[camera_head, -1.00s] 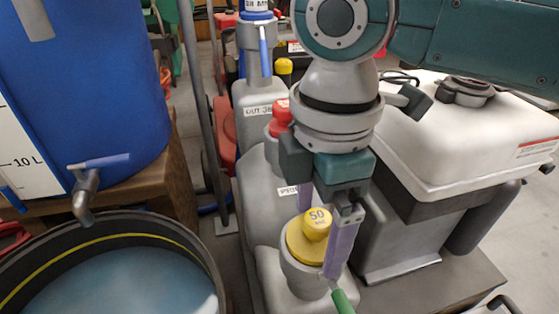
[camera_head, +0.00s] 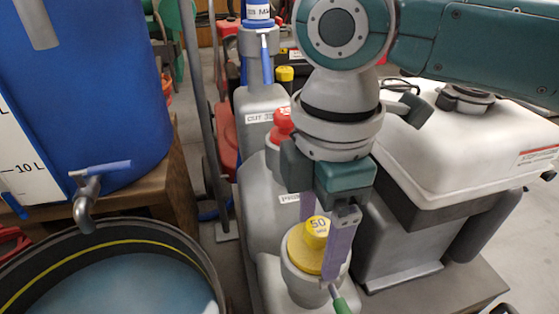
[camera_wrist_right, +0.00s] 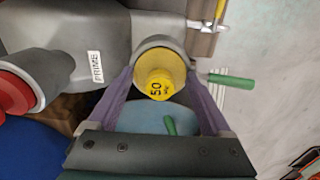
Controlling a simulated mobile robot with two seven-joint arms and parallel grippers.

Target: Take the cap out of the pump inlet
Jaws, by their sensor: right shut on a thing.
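The cap (camera_head: 304,254) is a yellow disc with a round knob marked 50. It sits in the round grey pump inlet (camera_head: 291,285) at the front of the grey pump body. My right gripper (camera_head: 322,257) comes down from above, its purple fingers on either side of the cap, shut on it. In the right wrist view the cap (camera_wrist_right: 160,78) is between both fingertips, inside the grey inlet rim (camera_wrist_right: 150,44). The far finger is partly hidden in the head view. My left gripper is not in view.
A red knob (camera_head: 283,122) stands on the pump body behind the inlet. A green-handled part (camera_head: 341,304) is just in front of the inlet. A white tank (camera_head: 450,150) is at right, a blue barrel (camera_head: 90,80) with a tap and a round tub (camera_head: 205,265) at left.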

